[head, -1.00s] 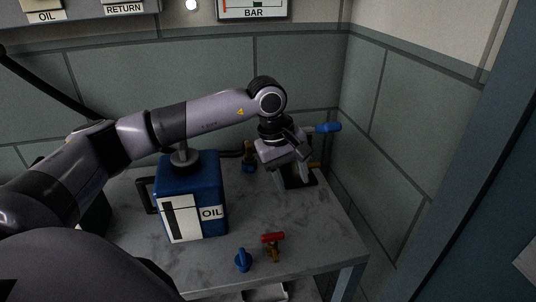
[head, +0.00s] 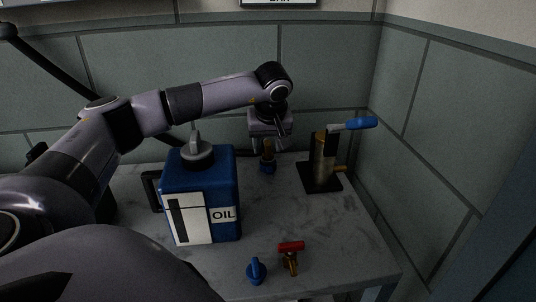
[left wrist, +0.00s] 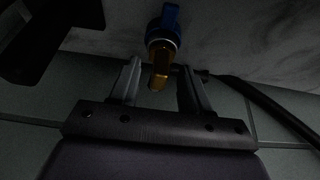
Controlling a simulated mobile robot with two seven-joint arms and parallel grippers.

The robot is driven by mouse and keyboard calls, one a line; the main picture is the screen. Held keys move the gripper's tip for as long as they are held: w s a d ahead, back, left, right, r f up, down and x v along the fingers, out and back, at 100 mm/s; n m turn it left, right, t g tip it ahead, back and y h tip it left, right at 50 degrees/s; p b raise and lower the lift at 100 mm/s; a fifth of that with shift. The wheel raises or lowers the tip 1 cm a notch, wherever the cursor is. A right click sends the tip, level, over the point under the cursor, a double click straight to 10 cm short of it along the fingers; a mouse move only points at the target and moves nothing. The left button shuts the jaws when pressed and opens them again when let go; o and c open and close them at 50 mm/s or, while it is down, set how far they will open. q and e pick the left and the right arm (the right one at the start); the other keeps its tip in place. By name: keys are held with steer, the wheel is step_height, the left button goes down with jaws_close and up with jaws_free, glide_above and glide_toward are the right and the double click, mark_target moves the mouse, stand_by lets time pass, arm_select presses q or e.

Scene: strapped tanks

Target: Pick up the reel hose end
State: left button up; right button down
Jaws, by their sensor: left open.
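My right gripper is not in view.
The blue oil can (head: 222,190) stands left of the fitting. A brass hand pump (head: 322,160) with a blue lever stands right. A red-handled valve (head: 291,255) and a blue cap (head: 256,270) are in front. A dark hose (left wrist: 265,100) runs beside the fitting.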

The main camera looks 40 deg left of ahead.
arm_select(q)
steer(key=shift+f, duration=0.25)
steer(key=shift+w, duration=0.1)
jaws_close()
steer(key=shift+r, duration=0.1)
